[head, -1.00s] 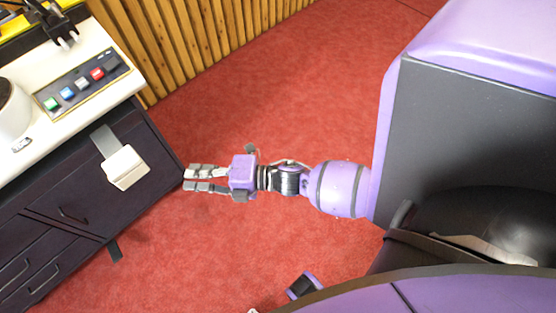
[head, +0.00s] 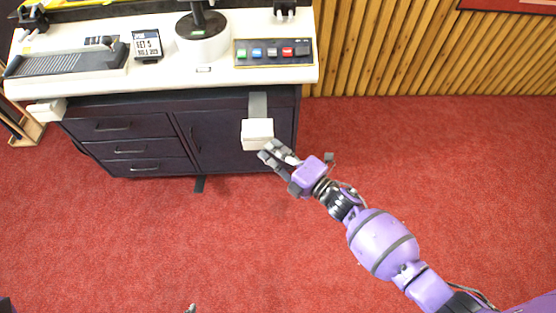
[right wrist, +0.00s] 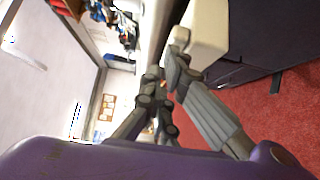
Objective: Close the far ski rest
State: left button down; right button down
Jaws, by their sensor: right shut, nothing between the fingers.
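Two white ski rests stick out from the front of the bench. One rest (head: 257,134) is at the right end on a grey arm (head: 258,104); the other rest (head: 46,110) is at the left end. I cannot tell for sure which one is called far. My right gripper (head: 266,151) is shut and empty, its fingertips at the lower right of the right-hand rest. In the right wrist view the white rest (right wrist: 204,32) is close beside the fingers (right wrist: 165,75); contact is unclear. A small grey tip at the bottom edge may be my left gripper (head: 191,308).
The bench top (head: 220,75) carries a button panel (head: 273,51), a round-based stand (head: 203,40), a display (head: 147,45) and a dark slatted device (head: 70,60). Dark drawers (head: 125,140) are below. The red carpet (head: 170,235) is open in front. A slatted wall (head: 400,50) stands behind.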

aim_at(258, 115)
pick_arm(q)
jog(key=shift+r, duration=0.1)
pick_arm(e)
jog(key=shift+w, duration=0.3)
pick_arm(q)
jog(key=shift+w+r, duration=0.1)
jog(key=shift+w, duration=0.05)
jog(key=shift+w, duration=0.1)
pick_arm(e)
jog(key=shift+w, duration=0.1)
